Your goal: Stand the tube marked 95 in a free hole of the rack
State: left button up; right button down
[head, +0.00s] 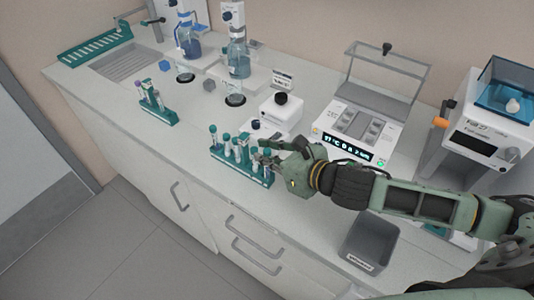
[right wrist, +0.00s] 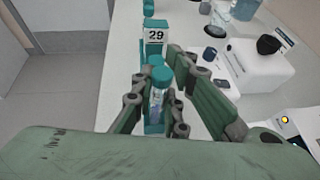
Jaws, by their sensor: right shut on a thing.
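My right gripper (head: 268,153) is over the right part of the near teal rack (head: 228,159). In the right wrist view its fingers (right wrist: 172,98) are shut around a clear tube with a teal cap (right wrist: 159,80). I cannot read a number on this tube, nor tell whether its lower end is in the rack. A teal-capped tube with a white label reading 29 (right wrist: 156,36) stands just beyond it. Several capped tubes stand in the left part of the near rack. No label 95 is readable. My left gripper is not in view.
A second teal rack (head: 159,116) with tubes stands farther left. A white box with a black knob (head: 281,110) and a heating block with a display (head: 359,130) stand behind the gripper. A grey bin (head: 368,240) is near the front edge.

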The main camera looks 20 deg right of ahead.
jog(key=shift+f, duration=0.35)
jog(key=c, duration=1.6)
grip_release()
jog(key=shift+c, duration=0.2)
jog(key=v, duration=0.7)
jog(key=shift+s+d, duration=0.15)
jog(key=shift+s, duration=0.05)
jog(key=shift+r, duration=0.1)
